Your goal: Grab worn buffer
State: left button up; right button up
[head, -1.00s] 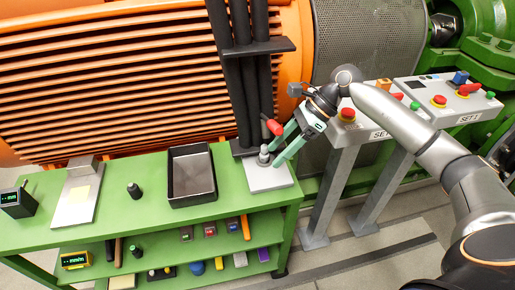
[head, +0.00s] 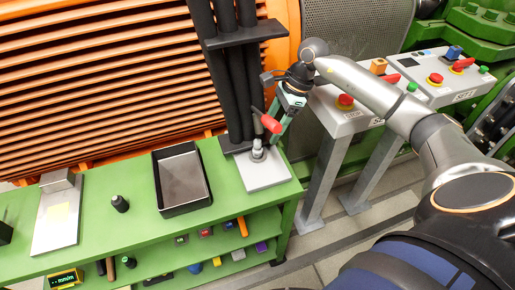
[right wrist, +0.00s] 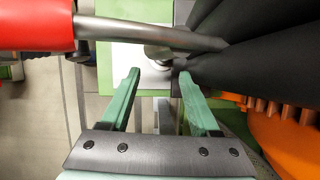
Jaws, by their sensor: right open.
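No part is clearly marked as the worn buffer. A small black cylinder with a knob top (head: 120,203) stands on the green bench. A pale square plate (head: 264,178) at the bench's right end carries a short metal post (head: 258,152) and a lever with a red handle (head: 266,121). My right gripper (right wrist: 158,77) has its two green fingers apart with nothing between them. Its tips point toward the post and plate. The lever's rod and red handle (right wrist: 36,24) cross the right wrist view beyond the tips. My left gripper is out of view.
An empty black tray (head: 182,180) sits mid-bench, left of the plate. Thick black pipes (head: 232,85) rise close beside the post. Small coloured items lie on the shelf below. Control boxes with red buttons (head: 345,101) stand to the right.

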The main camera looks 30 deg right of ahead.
aim_at(260, 140)
jog(key=f, duration=0.1)
jog(key=w+a+f, duration=0.1)
jog(key=a+f, duration=0.1)
jog(key=shift+w+a+f+p, duration=0.15)
jog(key=shift+a+f+p, duration=0.1)
jog(key=shift+f+p, duration=0.1)
jog(key=shift+w+a+f, duration=0.1)
jog(key=shift+f, duration=0.2)
grip_shut()
